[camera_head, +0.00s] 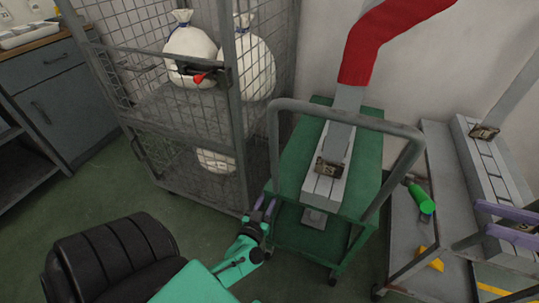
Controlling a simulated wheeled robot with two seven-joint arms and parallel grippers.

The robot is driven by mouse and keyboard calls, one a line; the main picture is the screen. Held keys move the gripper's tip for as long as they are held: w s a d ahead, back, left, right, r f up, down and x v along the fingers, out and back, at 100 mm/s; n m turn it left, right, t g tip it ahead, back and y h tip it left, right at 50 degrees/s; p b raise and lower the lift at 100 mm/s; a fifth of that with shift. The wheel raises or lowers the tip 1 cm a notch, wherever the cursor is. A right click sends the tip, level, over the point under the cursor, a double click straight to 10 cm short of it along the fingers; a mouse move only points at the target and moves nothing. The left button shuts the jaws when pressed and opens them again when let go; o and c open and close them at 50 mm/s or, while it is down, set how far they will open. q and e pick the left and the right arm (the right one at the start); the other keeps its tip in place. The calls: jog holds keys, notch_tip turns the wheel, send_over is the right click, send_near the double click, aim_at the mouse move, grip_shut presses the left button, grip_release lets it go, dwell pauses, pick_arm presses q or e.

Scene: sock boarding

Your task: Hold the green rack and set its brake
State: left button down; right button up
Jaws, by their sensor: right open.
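The green rack (294,160) stands right of centre, with a grey tube handle (345,113) arching over its near side and a lower green shelf (290,232). On its top is a grey slotted block (323,187) bearing a flat grey form with a red sock (385,35) on it. No brake can be made out clearly.
A wire cage trolley (232,130) holding white sacks (190,50) stands close on the left. A grey cart (400,235) with a green bottle (420,198) and a yellow wedge (430,258) stands close on the right. Open floor (185,215) lies at lower left.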

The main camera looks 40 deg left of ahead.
dwell(0.3)
grip_shut()
jog(key=n+t+y, duration=0.1)
jog(key=n+y, duration=0.1)
jog(key=n, duration=0.7)
jog(key=n+t+y, duration=0.2)
jog(key=n, duration=0.7)
jog(key=n+t+y, duration=0.2)
jog(key=n, duration=0.7)
jog(key=shift+n, duration=0.4)
